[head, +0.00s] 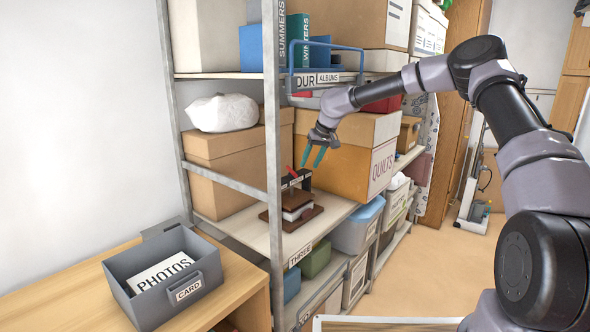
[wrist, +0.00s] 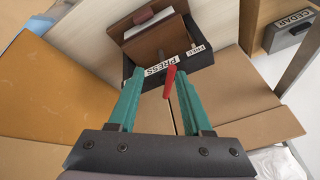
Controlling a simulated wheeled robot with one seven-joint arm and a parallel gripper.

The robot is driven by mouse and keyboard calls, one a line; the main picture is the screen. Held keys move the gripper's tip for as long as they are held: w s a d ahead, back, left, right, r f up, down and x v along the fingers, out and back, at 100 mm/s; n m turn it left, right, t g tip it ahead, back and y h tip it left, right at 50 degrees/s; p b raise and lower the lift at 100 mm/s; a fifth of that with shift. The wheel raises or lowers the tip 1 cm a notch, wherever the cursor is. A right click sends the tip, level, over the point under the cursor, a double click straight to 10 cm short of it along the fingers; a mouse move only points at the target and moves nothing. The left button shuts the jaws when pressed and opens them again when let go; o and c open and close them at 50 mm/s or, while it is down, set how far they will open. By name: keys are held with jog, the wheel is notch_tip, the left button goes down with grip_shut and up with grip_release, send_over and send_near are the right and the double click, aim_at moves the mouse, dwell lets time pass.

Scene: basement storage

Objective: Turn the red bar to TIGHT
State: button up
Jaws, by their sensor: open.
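The red bar (head: 291,172) is a short lever at the top of a small dark press (head: 290,205) on the middle shelf. In the wrist view the red bar (wrist: 169,82) stands beside the label reading PRESS (wrist: 160,69). A smaller label (wrist: 196,49) sits to its right and is hard to read; I cannot make out TIGHT. My gripper (head: 313,165) is open and empty, a little above and right of the bar. In the wrist view its teal fingertips (wrist: 159,72) lie on either side of the bar, which appears nearer the right finger. I see no contact.
A QUILTS box (head: 345,160) stands close behind and right of the press. A brown box (head: 235,165) is to its left. A metal shelf post (head: 273,130) rises in front at left. A grey PHOTOS tray (head: 205,290) sits on the wooden table.

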send_over(293, 171)
jog(key=s+d, duration=0.2)
jog(key=shift+x, duration=2.4)
jog(key=shift+d, duration=0.15)
grip_shut()
